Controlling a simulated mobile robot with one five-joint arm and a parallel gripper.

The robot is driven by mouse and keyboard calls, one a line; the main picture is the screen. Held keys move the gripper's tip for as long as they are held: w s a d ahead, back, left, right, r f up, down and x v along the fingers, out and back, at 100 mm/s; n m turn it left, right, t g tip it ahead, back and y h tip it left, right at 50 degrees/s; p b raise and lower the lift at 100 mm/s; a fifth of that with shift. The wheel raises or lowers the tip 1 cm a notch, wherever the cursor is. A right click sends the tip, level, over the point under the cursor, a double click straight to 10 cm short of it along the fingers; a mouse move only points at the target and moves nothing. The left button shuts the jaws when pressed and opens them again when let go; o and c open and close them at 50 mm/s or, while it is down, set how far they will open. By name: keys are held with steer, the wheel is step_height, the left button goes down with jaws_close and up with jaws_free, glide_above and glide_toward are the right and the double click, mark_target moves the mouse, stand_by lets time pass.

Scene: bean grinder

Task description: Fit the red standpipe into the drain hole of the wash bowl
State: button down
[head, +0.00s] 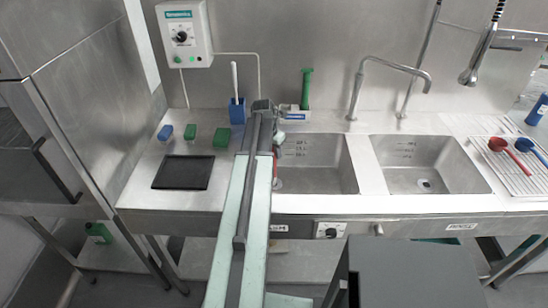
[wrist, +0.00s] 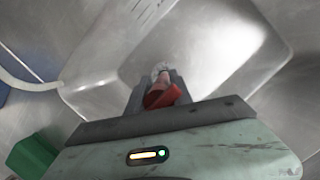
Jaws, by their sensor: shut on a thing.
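The red standpipe (wrist: 163,96) is between the dark jaws of my gripper (wrist: 155,92) in the wrist view, which are shut on it. It points down into the left bowl. In the head view a narrow strip of red (head: 275,165) shows just right of my arm, which hides most of the pipe and the jaws. The wash bowl (head: 325,165) is the left basin; its wall also shows in the wrist view (wrist: 215,50). A pale, shiny spot lies just beyond the pipe in the wrist view. I cannot tell whether the pipe's lower end is in the drain hole.
The right bowl (head: 430,170) is empty, with a tap (head: 385,65) behind. A green upright piece (head: 306,88) stands behind the wash bowl. Left are a black mat (head: 182,172), green blocks and a blue holder (head: 237,110). Red and blue ladles lie on the right drainer.

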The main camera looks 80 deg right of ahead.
step_height(320, 180, down, 2)
steer(key=shift+f+b, duration=0.2)
steer(key=shift+b, duration=0.3)
steer(key=c, duration=1.1)
jaws_free()
steer(key=shift+c, duration=0.2)
steer(key=shift+r, duration=0.1)
steer(key=p+v, duration=1.2)
